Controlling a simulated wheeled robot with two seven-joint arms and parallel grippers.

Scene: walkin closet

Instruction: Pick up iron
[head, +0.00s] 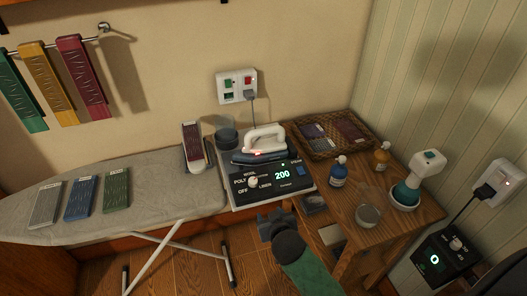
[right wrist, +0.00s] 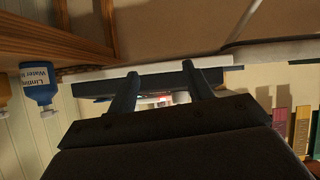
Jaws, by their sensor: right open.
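The iron (head: 264,143) has a white handle and a dark body with a small red light. It rests on the back of a black station (head: 272,183) whose display reads 200. My right gripper (head: 276,222) is in front of and below the station's front edge, apart from the iron. In the right wrist view the right gripper (right wrist: 160,72) has its two fingers apart with nothing held between them. The station's dark front and pale edge lie beyond the fingertips there, and the iron cannot be clearly made out. My left gripper is in neither view.
The ironing board (head: 160,190) at left holds several folded cloths. A wall outlet (head: 237,86) is behind the iron.

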